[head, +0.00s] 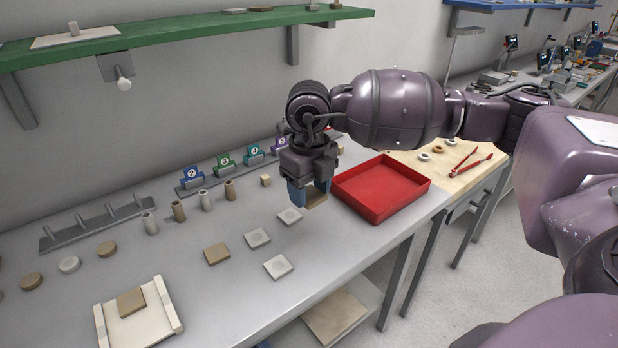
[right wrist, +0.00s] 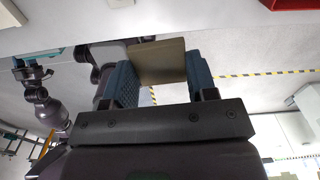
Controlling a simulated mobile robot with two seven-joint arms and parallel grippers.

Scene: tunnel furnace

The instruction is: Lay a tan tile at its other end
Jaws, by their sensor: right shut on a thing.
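My right gripper (head: 309,194) is shut on a tan tile (head: 317,200), held above the bench left of the red tray. In the right wrist view the tile (right wrist: 161,62) sits between the two blue fingers. A pale plate with raised side rails (head: 166,302) lies at the front left of the bench. One tan tile (head: 131,302) rests on it, and the front of the plate is cut off by the picture edge. Another tan tile (head: 217,253) lies on the bench, near white tiles (head: 257,238). I cannot make out my left gripper.
A red tray (head: 381,188) stands right of the gripper. Small cylinders (head: 179,210), round discs (head: 107,248), a pegged rack (head: 97,226) and numbered stands (head: 192,177) line the back and left. A green shelf (head: 190,35) overhangs the back. Bench around the white tiles has free room.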

